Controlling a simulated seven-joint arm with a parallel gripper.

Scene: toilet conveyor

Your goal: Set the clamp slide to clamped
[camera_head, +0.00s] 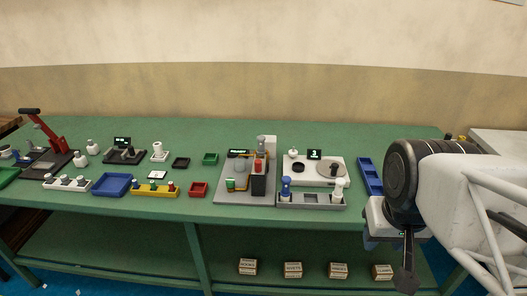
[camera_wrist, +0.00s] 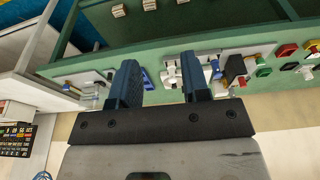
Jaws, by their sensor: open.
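My gripper (camera_head: 405,278) hangs at the right, off the front right part of the green table, apart from everything on it. In the wrist view my gripper (camera_wrist: 159,62) shows two dark fingers spread apart with nothing between them. No part is legibly marked as the clamp slide. A grey station (camera_head: 230,197) in the middle carries a small green display, a black block with a red top (camera_head: 258,178) and a green cylinder (camera_head: 230,184). Right of it, a grey fixture (camera_head: 312,200) holds a blue-handled part (camera_head: 286,188) and a white one (camera_head: 340,189). Slide positions are too small to tell.
The green table (camera_head: 400,131) also bears a blue tray (camera_head: 111,185), a yellow block (camera_head: 155,191), a red tray (camera_head: 199,189), a red lever press (camera_head: 50,135) and a long blue bin (camera_head: 369,177). Several small boxes (camera_head: 293,269) stand on the lower shelf.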

